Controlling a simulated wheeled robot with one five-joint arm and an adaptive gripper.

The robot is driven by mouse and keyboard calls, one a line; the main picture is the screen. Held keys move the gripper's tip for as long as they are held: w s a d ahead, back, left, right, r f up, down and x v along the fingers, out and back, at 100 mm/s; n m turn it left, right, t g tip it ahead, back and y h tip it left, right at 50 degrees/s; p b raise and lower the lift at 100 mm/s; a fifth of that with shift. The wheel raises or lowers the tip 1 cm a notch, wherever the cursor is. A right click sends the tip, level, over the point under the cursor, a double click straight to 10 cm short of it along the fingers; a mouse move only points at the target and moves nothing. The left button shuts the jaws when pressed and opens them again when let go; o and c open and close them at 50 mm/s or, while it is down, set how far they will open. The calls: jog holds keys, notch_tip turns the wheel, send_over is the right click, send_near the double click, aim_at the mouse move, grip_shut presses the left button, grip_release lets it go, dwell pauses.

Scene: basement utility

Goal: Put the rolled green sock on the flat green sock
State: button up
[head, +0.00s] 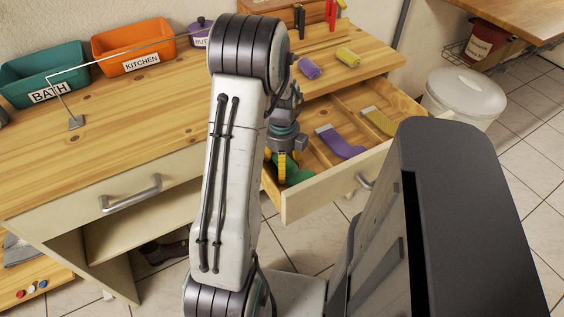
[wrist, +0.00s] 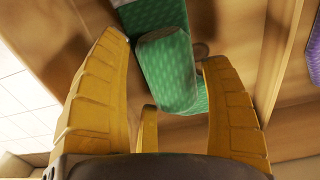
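The rolled green sock (wrist: 167,72) shows in the wrist view between the spread yellow fingers of my gripper (wrist: 165,75), with a narrow gap on each side. It appears to lie on the flat green sock (wrist: 152,17), which shows above it and at its lower right. In the head view my gripper (head: 282,168) points down into the left compartment of the open drawer (head: 320,190). Part of the flat green sock (head: 297,174) shows beside the fingers there. The rolled sock cannot be made out in the head view.
A flat purple sock (head: 340,143) and a flat yellow sock (head: 379,121) lie in the other compartments, between wooden dividers. Rolled purple (head: 309,68) and yellow (head: 347,57) socks sit on the wooden top (head: 140,140). Drawer walls stand close around my gripper.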

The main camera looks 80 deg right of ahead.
jog(key=shift+o, duration=0.9)
jog(key=shift+r, duration=0.15)
notch_tip(320, 180, up, 12)
jog(key=p, duration=0.1)
jog(key=shift+p, duration=0.4)
